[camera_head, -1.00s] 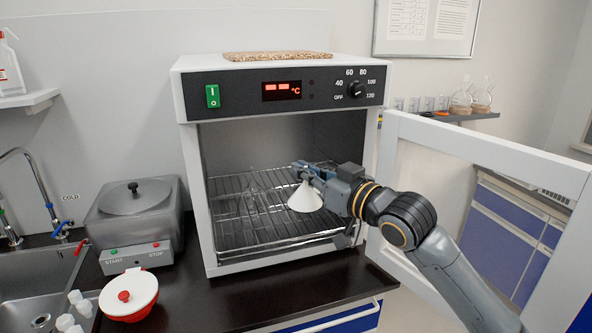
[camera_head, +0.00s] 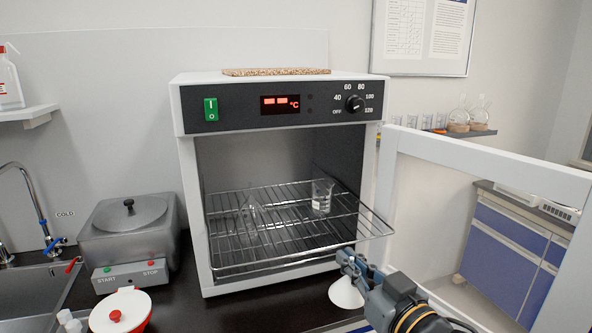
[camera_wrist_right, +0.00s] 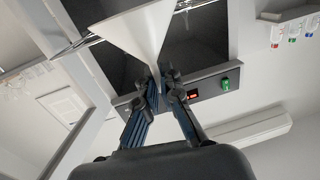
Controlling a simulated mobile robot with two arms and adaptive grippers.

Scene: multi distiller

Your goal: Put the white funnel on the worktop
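The white funnel (camera_head: 346,293) is wide end down, in front of the open oven at its lower right. My right gripper (camera_head: 347,262) is shut on its narrow stem. In the right wrist view, the funnel (camera_wrist_right: 142,30) sits between the fingertips (camera_wrist_right: 163,82). The dark worktop (camera_head: 235,312) runs below and in front of the oven; the funnel appears over its front right part, and I cannot tell whether the rim touches it. My left gripper is not in view.
The oven (camera_head: 280,89) stands open, its door (camera_head: 480,165) swung right. Its wire rack (camera_head: 300,262) is pulled out and holds a beaker (camera_head: 321,196) and another glass vessel (camera_head: 251,215). A red-and-white lidded dish (camera_head: 120,312) and a metal bath (camera_head: 130,238) stand at left.

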